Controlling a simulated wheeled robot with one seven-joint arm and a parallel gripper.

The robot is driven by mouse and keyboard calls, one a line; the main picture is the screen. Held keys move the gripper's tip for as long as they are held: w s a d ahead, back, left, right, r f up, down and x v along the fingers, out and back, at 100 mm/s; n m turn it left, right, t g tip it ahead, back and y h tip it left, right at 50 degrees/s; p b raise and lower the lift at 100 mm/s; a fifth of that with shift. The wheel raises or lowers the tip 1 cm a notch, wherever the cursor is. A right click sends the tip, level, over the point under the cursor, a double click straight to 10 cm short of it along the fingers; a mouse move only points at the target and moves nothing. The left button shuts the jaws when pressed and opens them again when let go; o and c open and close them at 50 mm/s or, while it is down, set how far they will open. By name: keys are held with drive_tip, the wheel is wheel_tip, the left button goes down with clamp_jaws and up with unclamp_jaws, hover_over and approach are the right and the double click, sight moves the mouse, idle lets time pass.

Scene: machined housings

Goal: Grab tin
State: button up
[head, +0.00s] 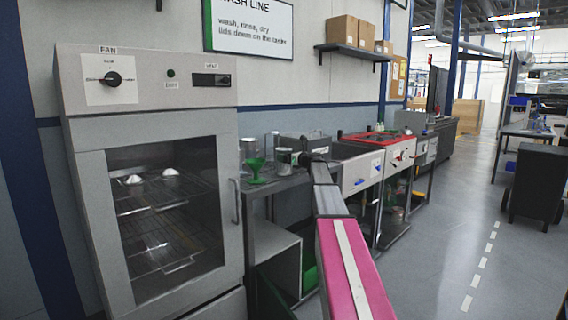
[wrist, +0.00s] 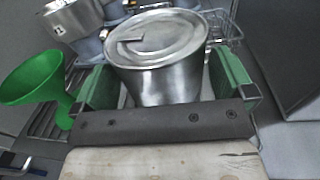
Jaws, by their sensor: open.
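In the wrist view a silver metal tin (wrist: 160,75) with a round lid stands between the two green-padded fingers of my gripper (wrist: 165,84). The fingers are open, one on each side of it, and I see no clear grip; the tin's lower part is hidden by the gripper body. In the head view my gripper (head: 300,158) is at the far end of my pink arm, over the metal bench. A small silver tin (head: 284,156) shows beside it there, partly hidden.
A green funnel (wrist: 40,80) stands close to the left finger; it also shows in the head view (head: 256,171). A labelled metal container (wrist: 70,22) and a wire rack (wrist: 228,25) are behind the tin. A large oven (head: 160,170) stands left of the bench.

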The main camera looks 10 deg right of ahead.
drive_tip(key=shift+x, duration=1)
drive_tip(key=c, duration=1.1)
drive_tip(key=shift+r, duration=0.15)
